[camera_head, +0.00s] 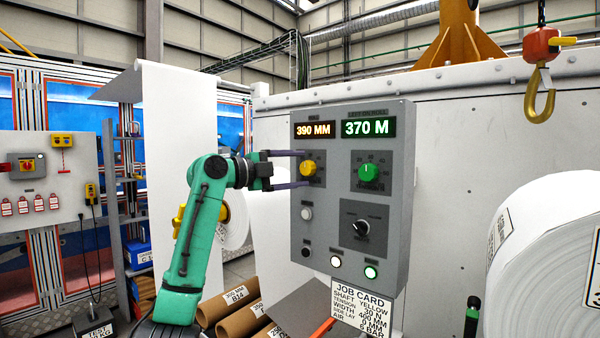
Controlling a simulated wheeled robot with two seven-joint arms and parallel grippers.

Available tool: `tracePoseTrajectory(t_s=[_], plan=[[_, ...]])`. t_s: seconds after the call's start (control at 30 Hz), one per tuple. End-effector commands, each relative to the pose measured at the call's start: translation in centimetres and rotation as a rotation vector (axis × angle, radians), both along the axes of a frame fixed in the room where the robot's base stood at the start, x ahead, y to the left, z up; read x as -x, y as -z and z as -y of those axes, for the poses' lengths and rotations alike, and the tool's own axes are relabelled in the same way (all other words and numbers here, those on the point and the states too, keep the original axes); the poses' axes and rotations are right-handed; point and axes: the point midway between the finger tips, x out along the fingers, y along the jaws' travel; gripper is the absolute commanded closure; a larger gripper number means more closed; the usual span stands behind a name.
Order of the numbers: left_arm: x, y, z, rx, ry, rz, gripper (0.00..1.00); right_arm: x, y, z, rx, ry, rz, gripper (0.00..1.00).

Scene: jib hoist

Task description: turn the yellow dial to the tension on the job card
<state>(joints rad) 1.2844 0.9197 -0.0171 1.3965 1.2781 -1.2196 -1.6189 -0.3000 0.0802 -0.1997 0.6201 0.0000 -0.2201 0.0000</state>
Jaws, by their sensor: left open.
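The yellow dial (308,169) is on the upper left of the grey control panel (335,215), below a display reading 390 MM. My left gripper (303,169) comes in from the left and is open. One finger is above the dial and one below, with their tips close to it; I cannot tell whether they touch it. The dial's scale is partly hidden and too small to read. The job card (361,306) below the panel reads shaft yellow, tension 30 N, width 460 MM. My right gripper is not in view.
A green dial (369,174) sits under a 370 M display, with a black selector knob (361,227) and several buttons below. A gold crane hook (540,95) hangs at upper right. A large white roll (545,265) stands at right; brown tubes (228,302) lie below.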

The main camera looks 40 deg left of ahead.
Motion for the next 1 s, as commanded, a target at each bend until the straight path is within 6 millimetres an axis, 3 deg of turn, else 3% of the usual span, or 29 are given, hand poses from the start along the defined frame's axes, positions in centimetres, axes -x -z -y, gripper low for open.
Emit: tracePoseTrajectory(t_s=[0.2,0.4,0.5,1.0], plan=[[5.7,0.8,-1.8,-0.004,-0.006,0.004,0.22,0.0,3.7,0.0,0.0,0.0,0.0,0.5],[10.9,0.5,-3.3,-0.003,-0.004,0.003,0.22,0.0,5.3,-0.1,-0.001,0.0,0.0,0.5],[12.3,0.3,-3.6,-0.002,-0.001,0.0,0.22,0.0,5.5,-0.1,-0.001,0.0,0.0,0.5],[12.8,0.1,-3.8,-0.001,-0.001,0.0,0.22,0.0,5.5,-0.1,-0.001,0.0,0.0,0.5]])
